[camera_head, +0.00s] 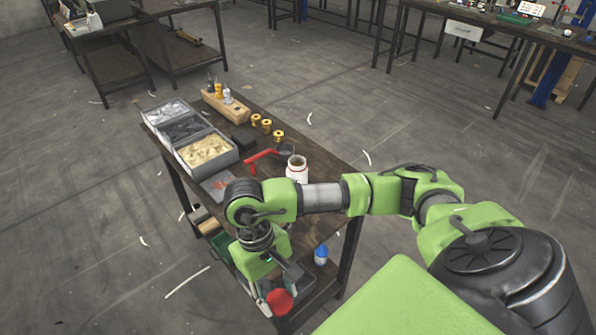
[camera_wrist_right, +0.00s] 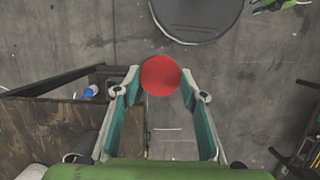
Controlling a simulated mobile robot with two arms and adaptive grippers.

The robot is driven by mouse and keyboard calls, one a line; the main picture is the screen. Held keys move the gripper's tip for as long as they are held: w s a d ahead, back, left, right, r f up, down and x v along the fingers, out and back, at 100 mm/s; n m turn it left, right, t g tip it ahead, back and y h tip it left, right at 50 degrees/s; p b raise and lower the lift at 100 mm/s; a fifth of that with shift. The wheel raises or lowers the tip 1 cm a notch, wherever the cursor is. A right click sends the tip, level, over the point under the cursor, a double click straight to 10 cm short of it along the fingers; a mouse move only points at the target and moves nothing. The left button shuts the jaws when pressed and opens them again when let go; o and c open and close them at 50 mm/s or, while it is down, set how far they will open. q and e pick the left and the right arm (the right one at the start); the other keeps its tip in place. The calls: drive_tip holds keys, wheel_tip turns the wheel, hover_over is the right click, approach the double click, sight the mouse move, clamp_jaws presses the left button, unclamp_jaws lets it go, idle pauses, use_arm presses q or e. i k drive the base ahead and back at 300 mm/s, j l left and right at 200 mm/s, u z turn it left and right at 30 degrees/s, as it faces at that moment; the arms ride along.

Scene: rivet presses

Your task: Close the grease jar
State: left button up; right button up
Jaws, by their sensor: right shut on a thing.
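The grease jar (camera_head: 297,168) is a white jar standing upright on the dark workbench, beyond my right arm. My right gripper (camera_head: 272,303) is past the near edge of the bench, low in the head view, and points down. It is shut on a round red lid (camera_head: 280,301), well apart from the jar. In the right wrist view the red lid (camera_wrist_right: 160,75) sits between the fingertips (camera_wrist_right: 161,82), with the floor behind it. My left gripper is not in view.
The workbench (camera_head: 325,180) carries a divided tray of small parts (camera_head: 203,151), a red-handled tool (camera_head: 262,156), brass pieces (camera_head: 267,126) and a wooden block with bottles (camera_head: 226,105). A blue-capped bottle (camera_head: 321,255) is on the lower shelf. Open floor lies around the bench.

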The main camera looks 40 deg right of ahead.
sight(297, 169)
drive_tip(key=l+u, duration=0.15)
drive_tip(key=l, duration=0.3)
drive_tip(key=k+l+u, duration=0.2)
drive_tip(key=l, duration=0.25)
drive_tip(key=l+u, duration=0.15)
drive_tip(key=l, duration=0.3)
drive_tip(key=k+l+u, duration=0.2)
drive_tip(key=l, duration=0.2)
drive_tip(key=k+l+u, duration=0.15)
drive_tip(key=l, duration=0.25)
drive_tip(key=l+u, duration=0.1)
drive_tip(key=l, duration=0.4)
drive_tip(key=k+l+u, duration=0.1)
drive_tip(key=l, duration=0.4)
drive_tip(key=k+l+u, duration=0.15)
drive_tip(key=l, duration=0.35)
